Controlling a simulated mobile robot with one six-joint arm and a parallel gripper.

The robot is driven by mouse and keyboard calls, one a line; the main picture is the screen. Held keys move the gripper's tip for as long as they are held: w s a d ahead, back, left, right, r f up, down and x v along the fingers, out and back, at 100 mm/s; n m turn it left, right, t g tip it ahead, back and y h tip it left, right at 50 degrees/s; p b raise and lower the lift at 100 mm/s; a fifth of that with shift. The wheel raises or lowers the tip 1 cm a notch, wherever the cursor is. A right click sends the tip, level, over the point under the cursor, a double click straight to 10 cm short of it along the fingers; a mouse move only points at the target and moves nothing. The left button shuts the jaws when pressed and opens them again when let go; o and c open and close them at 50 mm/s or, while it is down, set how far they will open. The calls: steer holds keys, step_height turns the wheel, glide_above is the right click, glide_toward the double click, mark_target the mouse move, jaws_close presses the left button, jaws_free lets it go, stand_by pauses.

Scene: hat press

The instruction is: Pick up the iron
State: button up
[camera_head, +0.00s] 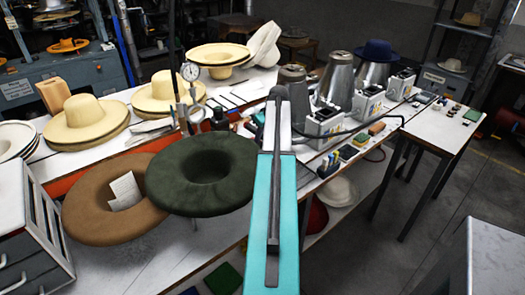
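I cannot pick out an iron with certainty in the head view. My teal arm link, with a dark bar along it, rises through the middle of the picture and covers part of the long workbench (170,262). My gripper does not show; no fingers can be made out beyond the arm. Small tools and brushes (345,152) lie on the bench just right of the arm, too small to tell apart.
A green hat (201,202) and a brown hat (95,222) lie upturned at the front left. Cream hats (85,127) stand behind. Metal cones (338,82) with white control boxes (324,125) stand right of the arm.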

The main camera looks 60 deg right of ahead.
jaws_close()
steer(key=shift+r, duration=0.15)
steer(key=shift+w+d, duration=0.1)
steer(key=shift+r, duration=0.2)
steer(key=shift+r+b, duration=1.2)
steer(key=shift+r, duration=3.55)
steer(key=shift+r, duration=0.15)
steer(key=shift+r+p, duration=1.75)
steer(key=shift+r, duration=1.15)
